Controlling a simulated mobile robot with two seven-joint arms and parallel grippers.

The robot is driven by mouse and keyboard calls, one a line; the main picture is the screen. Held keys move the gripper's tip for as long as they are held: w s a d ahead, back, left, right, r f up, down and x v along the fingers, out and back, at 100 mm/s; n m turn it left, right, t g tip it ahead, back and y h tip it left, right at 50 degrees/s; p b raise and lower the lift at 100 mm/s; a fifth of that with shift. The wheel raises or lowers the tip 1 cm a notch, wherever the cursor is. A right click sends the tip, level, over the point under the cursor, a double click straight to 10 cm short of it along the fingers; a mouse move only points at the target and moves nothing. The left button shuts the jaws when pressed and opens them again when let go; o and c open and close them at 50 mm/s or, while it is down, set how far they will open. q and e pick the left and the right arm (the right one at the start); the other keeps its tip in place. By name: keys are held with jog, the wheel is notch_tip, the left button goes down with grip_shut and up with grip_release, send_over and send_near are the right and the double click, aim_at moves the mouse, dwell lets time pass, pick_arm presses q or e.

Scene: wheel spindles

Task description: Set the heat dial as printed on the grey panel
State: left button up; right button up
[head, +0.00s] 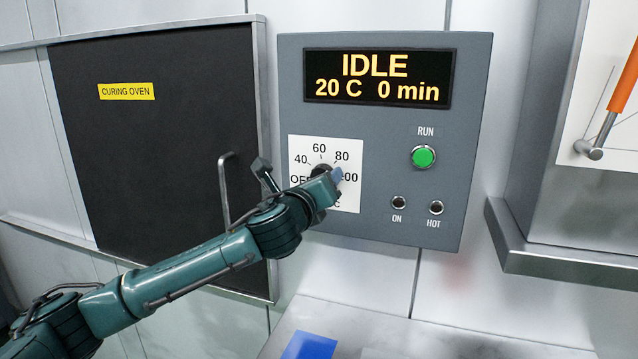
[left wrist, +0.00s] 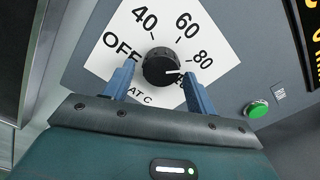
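The black heat dial (head: 320,171) sits on a white scale card (head: 352,147) marked OFF, 40, 60, 80 and 100, on the grey panel (head: 385,224). In the left wrist view, the dial's (left wrist: 160,65) white pointer aims right and slightly down, toward the 100 side; a finger partly hides the 100. My left gripper (head: 326,180) is at the dial and covers part of it in the head view. In the left wrist view, its fingers (left wrist: 158,72) are apart on either side of the dial, with a visible gap at each side. My right gripper is out of view.
The display (head: 379,78) reads IDLE, 20 C, 0 min. A green RUN button (head: 423,156) and ON and HOT lamps (head: 418,205) are to the right. The curing oven door (head: 160,180) with a handle (head: 224,190) is left. An orange lever (head: 625,80) is at far right.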

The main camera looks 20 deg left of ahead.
pick_arm(q)
jog(key=shift+o, duration=0.3)
jog(key=shift+s, duration=0.1)
jog(key=s+b, duration=0.2)
jog(key=s, duration=1.1)
jog(key=shift+a+b, duration=0.2)
jog(key=shift+b, duration=0.15)
